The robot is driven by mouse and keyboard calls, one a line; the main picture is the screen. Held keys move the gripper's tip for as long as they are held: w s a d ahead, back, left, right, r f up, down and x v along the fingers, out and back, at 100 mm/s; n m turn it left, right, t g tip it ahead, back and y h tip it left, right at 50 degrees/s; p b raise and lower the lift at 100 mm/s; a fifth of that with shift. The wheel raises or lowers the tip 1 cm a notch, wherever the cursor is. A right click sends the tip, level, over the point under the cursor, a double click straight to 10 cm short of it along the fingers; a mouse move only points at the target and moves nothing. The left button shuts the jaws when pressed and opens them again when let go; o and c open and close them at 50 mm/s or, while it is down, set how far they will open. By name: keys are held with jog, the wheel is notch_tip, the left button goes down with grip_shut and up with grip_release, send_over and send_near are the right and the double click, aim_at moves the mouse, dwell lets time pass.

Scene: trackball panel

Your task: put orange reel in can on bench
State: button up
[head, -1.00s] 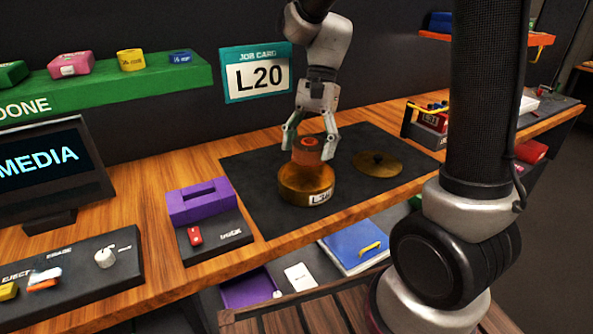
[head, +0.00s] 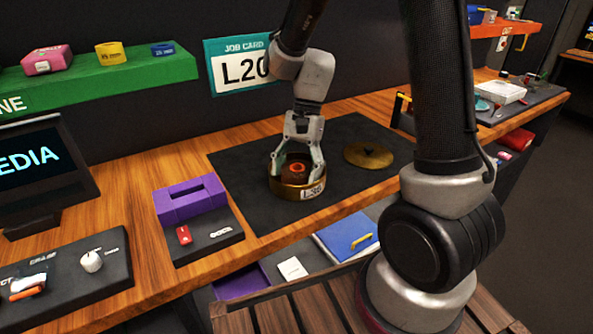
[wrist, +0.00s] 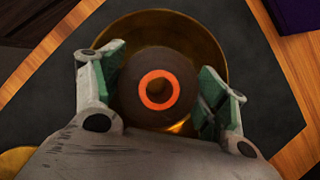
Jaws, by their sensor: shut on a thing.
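The orange reel (head: 297,169) is inside the mouth of the round brass can (head: 286,188), low between its walls. In the wrist view the reel (wrist: 157,88) shows a dark round face with an orange ring at its hub, and the can's rim (wrist: 214,45) curves around it. My gripper (head: 297,167) is shut on the reel, with one finger on each side of it, the tips down at the can's rim. The can stands on the dark bench mat and its label starts with L. The can's floor is mostly hidden.
The brass lid (head: 369,154) lies on the mat right of the can. A purple block (head: 190,200) stands to the left on a dark base with a red switch. A job card (head: 240,66) reading L20 is on the wall behind. The mat behind the can is clear.

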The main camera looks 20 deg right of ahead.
jog(key=shift+f, duration=0.15)
jog(key=o, duration=0.8)
jog(key=v, duration=1.2)
jog(key=s+d+r+n+t+h, duration=0.1)
jog(key=s+d+r+n+t, duration=0.1)
jog(key=s+d+n, duration=0.1)
jog(key=s+d+r+n+t+h, duration=0.1)
jog(key=s+d+r+n+t, duration=0.1)
jog(key=s+d, duration=0.3)
jog(key=s+d+r+n+t+h, duration=0.1)
jog(key=s+d+r+n+t, duration=0.2)
jog(key=s, duration=0.6)
jog(key=shift+d+r+n+t, duration=0.1)
jog(key=shift+d+n+t, duration=0.2)
jog(key=shift+d+n, duration=0.2)
